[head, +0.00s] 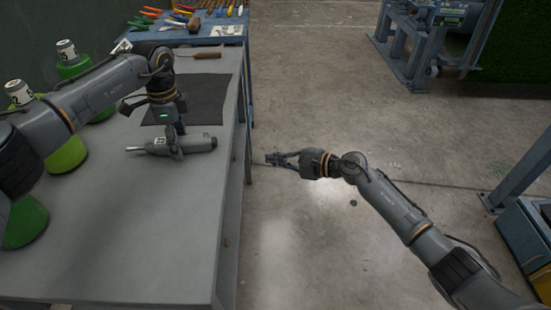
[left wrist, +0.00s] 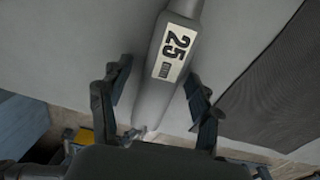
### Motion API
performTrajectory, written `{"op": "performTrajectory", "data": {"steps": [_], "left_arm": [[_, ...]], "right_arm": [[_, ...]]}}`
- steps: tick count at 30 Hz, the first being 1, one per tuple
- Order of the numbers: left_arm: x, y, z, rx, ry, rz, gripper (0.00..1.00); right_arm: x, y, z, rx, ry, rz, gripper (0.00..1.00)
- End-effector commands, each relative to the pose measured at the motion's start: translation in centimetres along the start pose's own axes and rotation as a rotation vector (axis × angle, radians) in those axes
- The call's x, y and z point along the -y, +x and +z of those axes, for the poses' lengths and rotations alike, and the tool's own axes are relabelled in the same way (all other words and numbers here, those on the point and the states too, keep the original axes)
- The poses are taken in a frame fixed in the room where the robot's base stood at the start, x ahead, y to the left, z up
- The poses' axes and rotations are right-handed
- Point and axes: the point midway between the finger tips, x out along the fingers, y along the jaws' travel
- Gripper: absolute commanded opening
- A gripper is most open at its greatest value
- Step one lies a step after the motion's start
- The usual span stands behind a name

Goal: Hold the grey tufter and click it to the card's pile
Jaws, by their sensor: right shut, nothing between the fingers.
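The grey tufter (head: 196,144) lies on the grey workbench, its thin metal tip pointing left. My left gripper (head: 174,140) is over it, pointing down. In the left wrist view the tufter's grey body (left wrist: 160,75), with a white label reading 25, runs between the two dark fingers of my left gripper (left wrist: 157,105). The fingers stand apart on either side, with narrow gaps beside the body. My right gripper (head: 283,160) is shut and empty, out over the floor right of the bench. I cannot make out a card for certain.
A dark flat mat (head: 190,98) lies on the bench (head: 130,245) behind the tufter. A wooden-handled tool (head: 208,55) lies further back. Green cones (head: 68,155) with white tops line the left. A blue table (head: 228,28) holds several hand tools. The bench's front part is clear.

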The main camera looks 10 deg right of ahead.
Motion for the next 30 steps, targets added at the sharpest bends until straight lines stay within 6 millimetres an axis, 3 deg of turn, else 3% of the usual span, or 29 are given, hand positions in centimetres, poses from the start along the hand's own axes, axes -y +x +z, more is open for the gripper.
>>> {"op": "performTrajectory", "data": {"steps": [7, 11, 24, 30], "left_arm": [[0.0, -0.1, 0.0, 0.0, 0.0, -0.001, 0.64], [0.1, -1.1, 0.0, 0.0, 0.0, -0.002, 0.64], [0.1, -9.7, -0.1, 0.0, 0.0, -0.002, 0.64], [0.1, -11.7, 0.0, 0.0, 0.0, -0.001, 0.64]], "right_arm": [[0.0, 0.0, 0.0, 0.0, 0.0, 0.0, 0.0], [0.0, 0.0, 0.0, 0.0, 0.0, 0.0, 0.0], [0.0, 0.0, 0.0, 0.0, 0.0, 0.0, 0.0], [0.0, 0.0, 0.0, 0.0, 0.0, 0.0, 0.0]]}}
